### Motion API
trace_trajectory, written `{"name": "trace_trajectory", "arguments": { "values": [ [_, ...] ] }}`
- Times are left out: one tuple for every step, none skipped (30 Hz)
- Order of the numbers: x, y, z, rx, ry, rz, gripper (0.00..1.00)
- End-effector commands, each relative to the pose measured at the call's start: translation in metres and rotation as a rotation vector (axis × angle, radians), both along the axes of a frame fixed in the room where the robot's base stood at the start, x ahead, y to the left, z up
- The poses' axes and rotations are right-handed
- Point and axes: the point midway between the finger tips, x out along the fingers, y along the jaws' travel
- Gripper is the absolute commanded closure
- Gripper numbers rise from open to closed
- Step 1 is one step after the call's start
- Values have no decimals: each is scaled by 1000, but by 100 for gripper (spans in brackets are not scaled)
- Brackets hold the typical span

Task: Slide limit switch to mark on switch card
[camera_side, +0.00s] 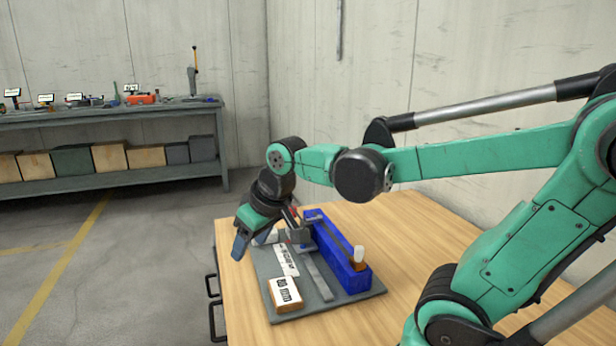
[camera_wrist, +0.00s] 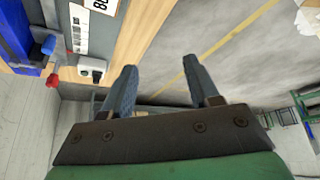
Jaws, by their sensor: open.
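In the side view, a white switch card (camera_side: 286,294) with black print ending in "mm" sits on a small wooden block at the near end of a grey baseplate (camera_side: 318,311). The card's edge also shows at the top of the wrist view (camera_wrist: 101,5). A white and black piece (camera_wrist: 90,72), possibly the limit switch, lies beside the ruled scale (camera_wrist: 79,30); I cannot be sure which part is the switch. My gripper (camera_side: 252,243) is low over the plate's left edge. In the wrist view its blue fingers (camera_wrist: 157,78) are apart with nothing between them.
A red knob (camera_wrist: 53,80) is left of my fingers. Bare wooden table (camera_side: 400,225) lies to the right; a shelf bench (camera_side: 110,115) stands behind.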

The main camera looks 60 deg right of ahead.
Motion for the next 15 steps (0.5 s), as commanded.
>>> {"name": "trace_trajectory", "arguments": {
  "values": [
    [10, -20, 2, 3, 43, -48, 46],
    [14, -31, 1, 7, 72, -72, 46],
    [18, -45, 0, 12, 108, -103, 46],
    [22, -56, -1, 18, 135, -126, 46],
    [24, -68, -3, 25, 162, -149, 46],
    [27, -84, -7, 35, 197, -180, 46],
    [29, -96, -10, 45, 224, -202, 46],
    [30, -108, -14, 54, 249, -224, 46],
    [31, -124, -19, 68, 281, -252, 46],
    [30, -135, -24, 80, 303, -272, 46],
    [30, -145, -28, 90, 325, -288, 46],
    [28, -158, -34, 105, 351, -311, 46],
    [27, -167, -39, 116, 367, -325, 46],
    [26, -174, -43, 126, 383, -339, 46],
    [24, -183, -48, 137, 400, -353, 46]
  ]
}}
